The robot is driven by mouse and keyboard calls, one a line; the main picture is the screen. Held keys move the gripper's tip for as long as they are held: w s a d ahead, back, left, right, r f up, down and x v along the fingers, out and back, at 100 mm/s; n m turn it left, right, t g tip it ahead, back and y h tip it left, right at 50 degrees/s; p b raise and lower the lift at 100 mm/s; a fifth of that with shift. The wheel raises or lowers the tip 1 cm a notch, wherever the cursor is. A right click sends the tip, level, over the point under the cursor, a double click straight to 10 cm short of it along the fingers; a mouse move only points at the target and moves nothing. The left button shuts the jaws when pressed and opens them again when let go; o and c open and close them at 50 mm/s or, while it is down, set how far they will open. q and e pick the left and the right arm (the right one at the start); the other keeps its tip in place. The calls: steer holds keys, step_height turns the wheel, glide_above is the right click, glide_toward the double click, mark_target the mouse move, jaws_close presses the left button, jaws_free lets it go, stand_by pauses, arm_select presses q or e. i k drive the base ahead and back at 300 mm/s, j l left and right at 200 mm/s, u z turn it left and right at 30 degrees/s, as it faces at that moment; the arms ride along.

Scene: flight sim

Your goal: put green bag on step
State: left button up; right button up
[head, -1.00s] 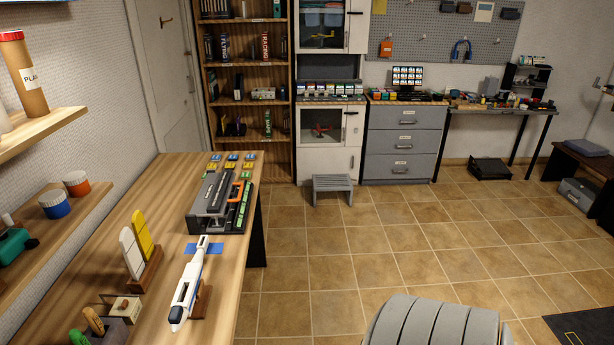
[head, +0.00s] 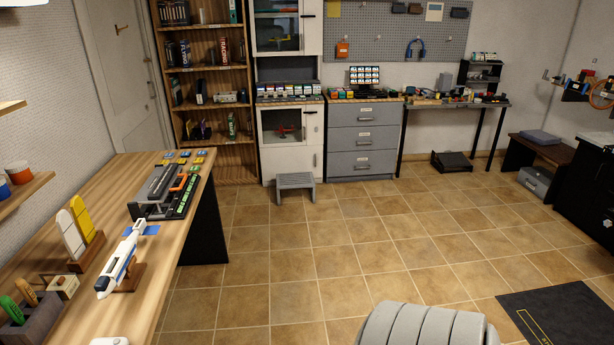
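A small grey step stool (head: 295,181) stands on the tiled floor in the head view, in front of the white cabinet. Its top looks bare. I cannot make out a green bag anywhere in this view. Neither of my grippers is in view.
A long wooden workbench (head: 184,262) with models and tools runs along the left. A bookcase (head: 237,163), a white cabinet (head: 289,163) and grey drawers (head: 362,141) line the back wall. A dark mat (head: 565,315) lies at lower right. The middle floor (head: 350,240) is clear.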

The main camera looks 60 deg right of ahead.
mark_target(294, 179)
steer(key=z, duration=1.8)
